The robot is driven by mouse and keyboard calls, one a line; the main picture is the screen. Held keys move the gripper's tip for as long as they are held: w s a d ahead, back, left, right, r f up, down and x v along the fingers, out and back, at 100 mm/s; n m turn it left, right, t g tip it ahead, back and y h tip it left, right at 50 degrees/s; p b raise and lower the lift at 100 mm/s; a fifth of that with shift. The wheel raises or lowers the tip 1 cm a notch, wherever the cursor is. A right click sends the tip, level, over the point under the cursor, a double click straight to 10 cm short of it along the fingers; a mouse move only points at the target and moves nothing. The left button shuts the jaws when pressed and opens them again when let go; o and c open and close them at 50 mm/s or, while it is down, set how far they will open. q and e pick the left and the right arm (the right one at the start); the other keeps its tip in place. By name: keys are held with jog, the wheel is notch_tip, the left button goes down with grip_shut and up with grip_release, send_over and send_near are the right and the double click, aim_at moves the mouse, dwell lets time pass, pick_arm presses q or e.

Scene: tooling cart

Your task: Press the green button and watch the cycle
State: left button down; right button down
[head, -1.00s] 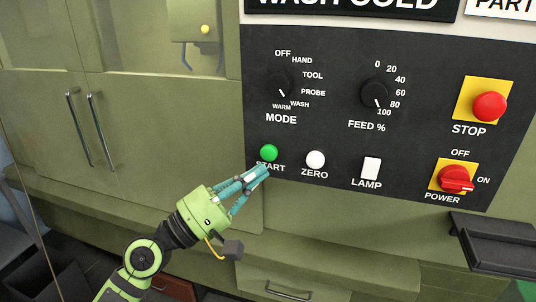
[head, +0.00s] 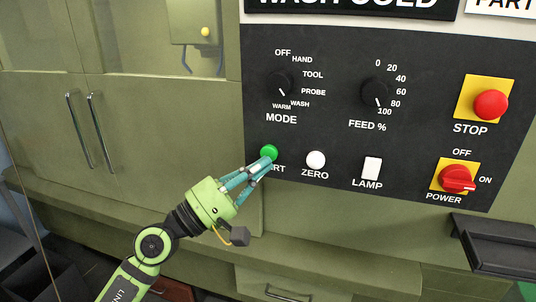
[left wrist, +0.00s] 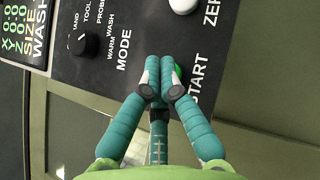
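The green START button (head: 269,152) is on the dark control panel (head: 335,125), at its lower left. My left gripper (head: 265,165) is at the button's lower left edge, its fingertips brought together and covering part of the START label. In the left wrist view the closed fingertips (left wrist: 161,76) hide most of the green button (left wrist: 178,71). I cannot tell whether they touch it. Nothing shows between the fingers. My right gripper is not in view.
The white ZERO button (head: 316,160) is close on the right, then the LAMP switch (head: 372,168). The red STOP button (head: 490,104) and POWER knob (head: 456,179) are farther right. The MODE knob (head: 279,86) is above. Cabinet door handles (head: 90,130) are at left.

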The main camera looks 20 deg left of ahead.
pick_arm(q)
jog(key=shift+w, duration=0.1)
dwell(0.7)
jog(key=shift+w, duration=0.35)
jog(key=shift+w+b, duration=0.4)
jog(key=shift+b, duration=0.15)
dwell(0.5)
jog(key=shift+a+r, duration=0.1)
jog(key=shift+r, duration=0.1)
dwell(0.6)
jog(key=shift+s, duration=0.1)
jog(key=shift+s+f, duration=0.2)
jog(key=shift+s, duration=0.35)
